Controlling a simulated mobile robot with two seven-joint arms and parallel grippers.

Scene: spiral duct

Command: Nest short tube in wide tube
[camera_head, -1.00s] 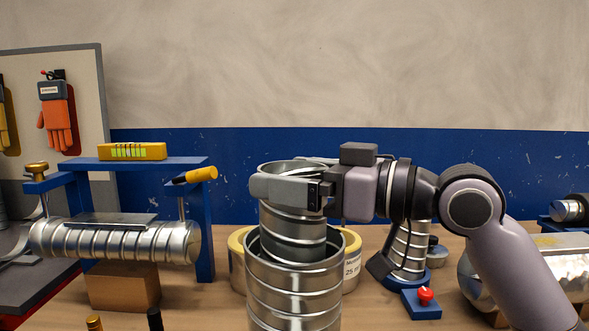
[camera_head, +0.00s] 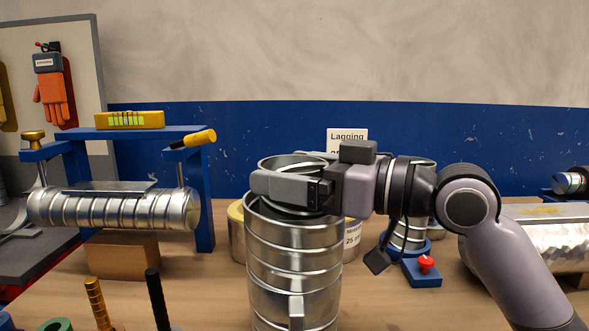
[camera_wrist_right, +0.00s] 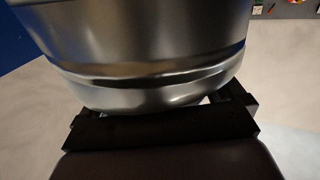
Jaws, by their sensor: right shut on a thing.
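The short tube (camera_head: 287,163) is shiny spiral metal and stands upright in the mouth of the wide tube. Its upper end sticks out above the rim and its lower part is hidden inside. The wide tube (camera_head: 292,262) is a ribbed metal cylinder standing upright at the centre front. My right gripper (camera_head: 288,188) is shut on the short tube near its top, just above the wide tube's rim. In the right wrist view the held metal wall (camera_wrist_right: 140,65) fills the space above the gripper. My left gripper is out of view.
Yellow-topped tins (camera_head: 237,228) stand close behind the wide tube. A blue box with a red button (camera_head: 424,271) lies to the right. A blue stand with a horizontal ribbed duct (camera_head: 115,210) is at left. Upright pegs (camera_head: 156,300) stand at front left.

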